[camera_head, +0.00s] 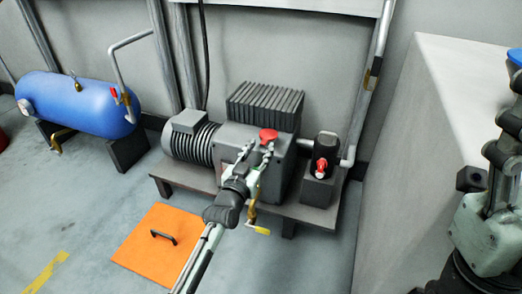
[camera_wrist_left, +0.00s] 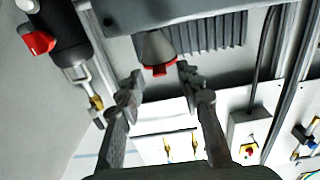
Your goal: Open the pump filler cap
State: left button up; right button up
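The red pump filler cap (camera_head: 268,135) sits on top of the grey pump housing, in front of the black finned block. In the left wrist view the cap (camera_wrist_left: 158,70) shows as a red edge below a grey cone. My left gripper (camera_head: 258,150) is open at the cap. In the left wrist view its two fingers (camera_wrist_left: 160,82) are spread to either side of the cap, with a gap visible on both sides. I cannot tell whether a finger touches it. My right gripper (camera_head: 496,165) is at the right edge, partly cut off, away from the pump.
A black fitting with a red part (camera_head: 323,160) stands right of the pump. A ribbed motor (camera_head: 190,140) is on its left. A yellow-handled valve (camera_head: 257,229) hangs in front. An orange floor plate (camera_head: 150,255) and blue tank (camera_head: 75,105) lie left. A pale block (camera_head: 440,150) stands right.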

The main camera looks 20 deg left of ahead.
pick_arm(q)
jog(key=shift+w, duration=0.45)
jog(key=shift+c, duration=0.6)
grip_shut()
